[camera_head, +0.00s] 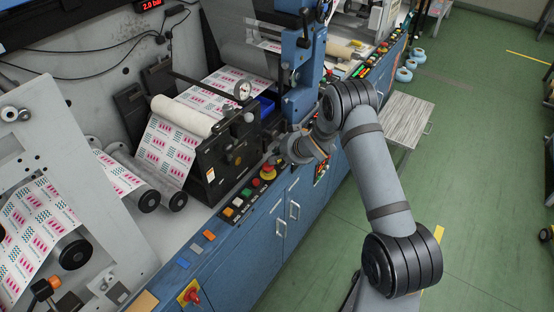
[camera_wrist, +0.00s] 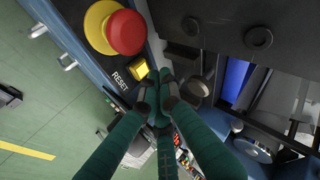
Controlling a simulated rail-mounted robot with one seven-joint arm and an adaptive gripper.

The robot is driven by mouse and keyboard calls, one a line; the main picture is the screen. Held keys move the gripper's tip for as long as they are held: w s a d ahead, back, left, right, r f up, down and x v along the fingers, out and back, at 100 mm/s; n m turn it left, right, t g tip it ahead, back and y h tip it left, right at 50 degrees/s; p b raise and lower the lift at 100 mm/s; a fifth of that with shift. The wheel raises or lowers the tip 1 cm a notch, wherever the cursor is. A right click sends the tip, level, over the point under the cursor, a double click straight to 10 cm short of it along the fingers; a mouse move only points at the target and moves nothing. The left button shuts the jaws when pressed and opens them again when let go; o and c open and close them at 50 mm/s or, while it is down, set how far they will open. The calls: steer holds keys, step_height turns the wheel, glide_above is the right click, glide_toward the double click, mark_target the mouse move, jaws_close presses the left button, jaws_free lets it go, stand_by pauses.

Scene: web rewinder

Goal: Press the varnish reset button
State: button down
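A square yellow button (camera_wrist: 138,69) sits on a dark panel in the wrist view, with the printed word RESET beside it. No word "varnish" can be read. A red mushroom button on a yellow base (camera_wrist: 125,32) is close by, above it in the picture; it also shows in the head view (camera_head: 268,172). My gripper (camera_wrist: 160,78) has its dark fingertips together, empty, just to the right of and below the yellow button in the wrist view. A gap to the panel cannot be judged. In the head view my gripper (camera_head: 284,160) is over the console edge and hides the yellow button.
A row of coloured buttons (camera_head: 242,197) runs along the console toward the front. A black unit with a gauge (camera_head: 226,150) and a printed web (camera_head: 165,150) stand left of my gripper. Blue cabinets (camera_head: 285,215) lie below. The green floor (camera_head: 490,170) is mostly open at right.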

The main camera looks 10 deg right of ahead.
steer(key=shift+f, duration=0.15)
steer(key=shift+f+b, duration=0.3)
steer(key=shift+b, duration=0.15)
steer(key=shift+f+b, duration=0.5)
steer(key=shift+f, duration=0.05)
stand_by(0.4)
steer(key=shift+r, duration=0.1)
steer(key=shift+r+p, duration=0.7)
steer(key=shift+r, duration=0.2)
steer(key=shift+r+p, duration=1.95)
steer(key=shift+r, duration=0.55)
